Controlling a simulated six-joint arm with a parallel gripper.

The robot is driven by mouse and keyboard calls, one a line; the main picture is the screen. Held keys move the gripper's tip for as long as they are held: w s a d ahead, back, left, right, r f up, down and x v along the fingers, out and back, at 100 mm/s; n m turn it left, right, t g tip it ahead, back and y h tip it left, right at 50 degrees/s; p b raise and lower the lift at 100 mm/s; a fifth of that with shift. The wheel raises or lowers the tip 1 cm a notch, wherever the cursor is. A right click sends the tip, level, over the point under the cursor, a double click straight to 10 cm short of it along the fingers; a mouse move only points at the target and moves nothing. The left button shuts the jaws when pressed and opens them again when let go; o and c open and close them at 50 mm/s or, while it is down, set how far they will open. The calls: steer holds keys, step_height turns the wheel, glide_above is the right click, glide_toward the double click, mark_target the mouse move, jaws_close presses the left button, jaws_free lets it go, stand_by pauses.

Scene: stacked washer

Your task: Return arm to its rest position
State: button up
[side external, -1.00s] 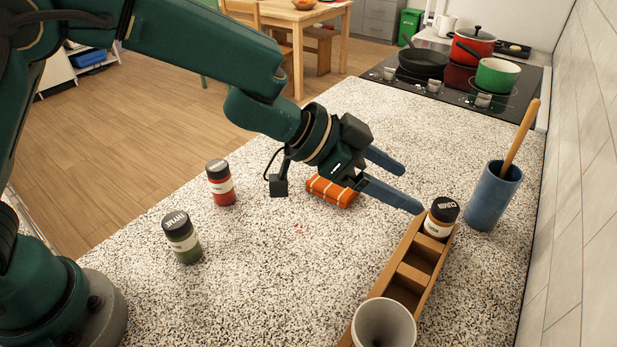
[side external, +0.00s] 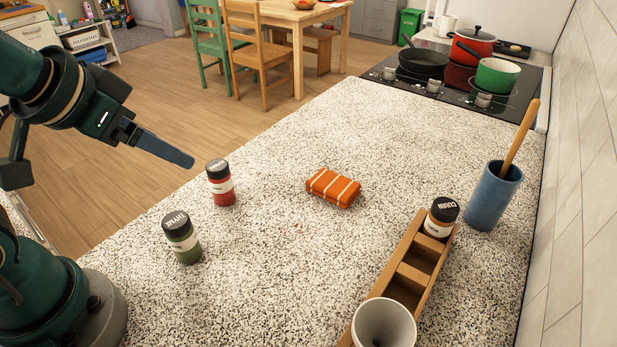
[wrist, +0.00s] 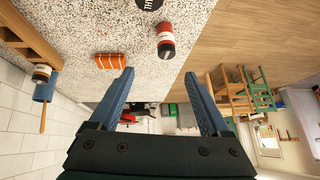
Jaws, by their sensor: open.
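My gripper (side external: 165,150) is at the upper left in the side view, drawn back beside my base and raised near the counter's left edge. Only one blue finger shows clearly there. In the wrist view my gripper (wrist: 161,102) shows two blue fingers spread wide with nothing between them. The speckled counter (side external: 290,270) lies below and to the right of it. A red-labelled spice jar (side external: 221,185) stands on the counter just right of the fingertip, apart from it. A thyme jar (side external: 182,240) stands nearer my base.
An orange striped cloth (side external: 333,188) lies mid-counter. A wooden rack (side external: 412,277) holds a cumin jar (side external: 439,220); a white cup (side external: 384,325) is at its near end. A blue crock (side external: 492,197) stands at right. Pots sit on the stove (side external: 455,90) behind.

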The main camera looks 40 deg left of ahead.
steer(key=shift+g+h, duration=0.7)
steer(key=s, duration=0.1)
steer(key=s+d+f, duration=0.1)
steer(key=s, duration=0.1)
steer(key=s+d, duration=0.1)
steer(key=shift+s+d+f, duration=0.15)
steer(key=shift+s+f, duration=0.25)
